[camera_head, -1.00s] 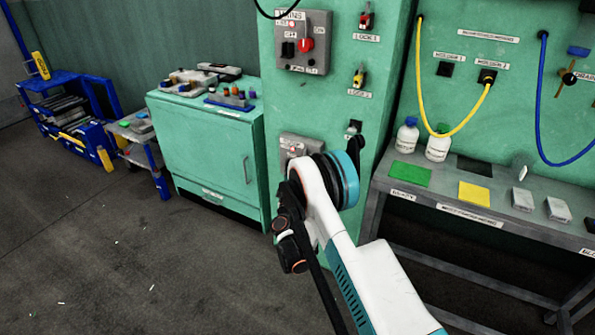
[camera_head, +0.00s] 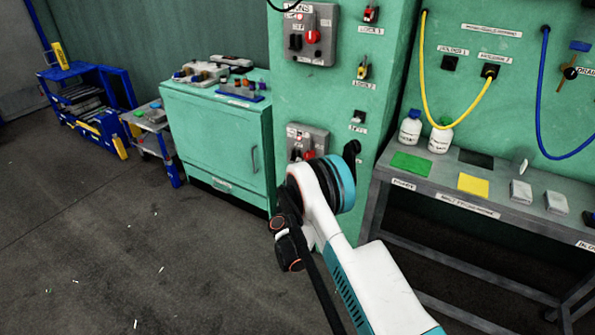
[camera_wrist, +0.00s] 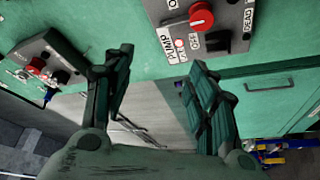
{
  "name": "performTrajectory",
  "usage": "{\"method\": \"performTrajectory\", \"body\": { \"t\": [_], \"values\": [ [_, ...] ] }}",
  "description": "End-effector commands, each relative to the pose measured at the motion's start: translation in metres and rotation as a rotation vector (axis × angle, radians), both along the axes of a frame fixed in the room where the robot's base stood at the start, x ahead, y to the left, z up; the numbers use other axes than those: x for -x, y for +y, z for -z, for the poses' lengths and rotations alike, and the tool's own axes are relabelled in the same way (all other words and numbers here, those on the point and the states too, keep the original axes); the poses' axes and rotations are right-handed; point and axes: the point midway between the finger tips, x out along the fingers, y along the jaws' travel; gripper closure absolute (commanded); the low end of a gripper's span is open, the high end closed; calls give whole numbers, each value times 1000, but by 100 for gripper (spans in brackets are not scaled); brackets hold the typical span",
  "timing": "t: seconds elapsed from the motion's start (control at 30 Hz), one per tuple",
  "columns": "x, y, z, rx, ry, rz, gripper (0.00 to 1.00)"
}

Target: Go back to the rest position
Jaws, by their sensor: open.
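My gripper (camera_wrist: 160,92) shows in the wrist view with its two dark fingers spread apart and nothing between them. Behind the fingers are a pale grey surface and the green wall. A control box with a red knob (camera_wrist: 201,16) is above and right of the fingers in that view. In the head view my white and teal arm rises from the bottom, bent at a teal joint in front of the green panel. My fingers cannot be made out there.
A green cabinet (camera_head: 215,140) stands left of my arm. A grey bench (camera_head: 470,212) with bottles and coloured pads stands at the right. Control boxes (camera_head: 310,35) are on the panel. A blue rack (camera_head: 85,105) is at the far left. The floor at left is mostly clear.

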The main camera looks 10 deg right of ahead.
Motion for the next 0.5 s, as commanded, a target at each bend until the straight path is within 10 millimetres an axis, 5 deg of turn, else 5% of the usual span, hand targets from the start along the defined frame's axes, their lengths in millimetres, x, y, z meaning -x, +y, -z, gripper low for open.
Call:
{"method": "performTrajectory", "body": {
  "t": [0.5],
  "values": [
    [-2,-4,-11,-14,8,10,48]
  ]
}}
